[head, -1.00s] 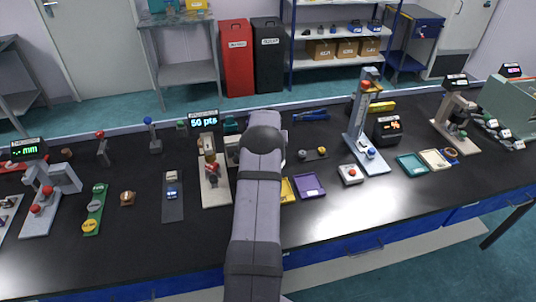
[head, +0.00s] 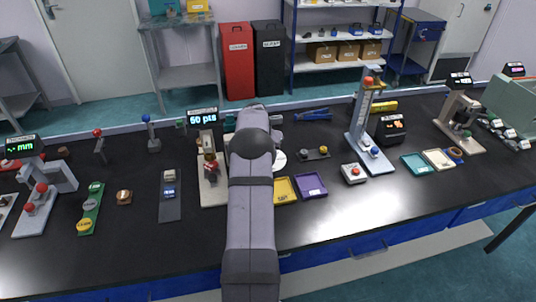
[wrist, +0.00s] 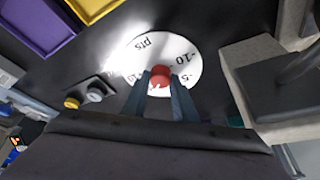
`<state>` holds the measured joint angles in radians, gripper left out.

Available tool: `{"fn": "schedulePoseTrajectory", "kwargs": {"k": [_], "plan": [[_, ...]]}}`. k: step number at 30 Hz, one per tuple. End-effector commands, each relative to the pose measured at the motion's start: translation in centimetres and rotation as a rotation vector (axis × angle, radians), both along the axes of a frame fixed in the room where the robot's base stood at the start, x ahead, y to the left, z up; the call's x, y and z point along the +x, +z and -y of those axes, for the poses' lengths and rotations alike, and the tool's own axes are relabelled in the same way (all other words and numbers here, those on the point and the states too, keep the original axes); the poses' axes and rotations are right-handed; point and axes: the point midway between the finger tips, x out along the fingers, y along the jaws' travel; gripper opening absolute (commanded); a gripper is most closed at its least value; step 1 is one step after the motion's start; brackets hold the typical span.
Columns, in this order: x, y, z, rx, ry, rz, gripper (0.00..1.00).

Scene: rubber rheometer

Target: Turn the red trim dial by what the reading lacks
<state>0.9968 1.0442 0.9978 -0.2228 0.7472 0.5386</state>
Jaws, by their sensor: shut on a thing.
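The red trim dial (wrist: 160,72) is a round red knob at the middle of a white scale disc (wrist: 138,52) in the wrist view. The disc bears "pts", "-10" and "-5" marks. My gripper (wrist: 160,79) is shut on the red dial, one finger on each side of it. In the head view my arm hides the knob and gripper; only the right edge of the white disc (head: 279,158) shows. The black display (head: 202,117) shows a cyan reading in pts, which looks like 60, though the first digit is hard to read.
A stand with a beige base (head: 212,192) is left of my arm. Yellow (head: 285,191) and purple (head: 311,186) trays lie to its right. A small block with two knobs (head: 314,154) is near the disc. A tall blue-grey stand (head: 359,135) is farther right. Bare black bench lies in front.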

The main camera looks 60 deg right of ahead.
Motion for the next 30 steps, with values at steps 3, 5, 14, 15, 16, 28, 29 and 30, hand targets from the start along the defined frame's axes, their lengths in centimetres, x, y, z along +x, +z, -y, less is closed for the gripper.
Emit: {"fn": "schedulePoseTrajectory", "kwargs": {"k": [3,5,14,15,16,28,29,30], "plan": [[0.0,0.0,-0.1,0.002,0.001,0.000,0.03],[0.0,0.0,0.0,0.002,0.001,0.000,0.37],[0.0,0.0,0.0,0.001,0.002,0.000,0.44],[0.0,0.0,0.0,0.001,0.002,0.000,0.44],[0.0,0.1,0.0,0.001,0.001,0.000,0.44],[-0.2,3.4,-1.4,-0.002,0.002,0.003,0.44],[-0.2,3.7,-1.5,-0.001,0.002,0.002,0.44],[-0.3,4.1,-1.7,-0.001,0.002,0.002,0.44]]}}
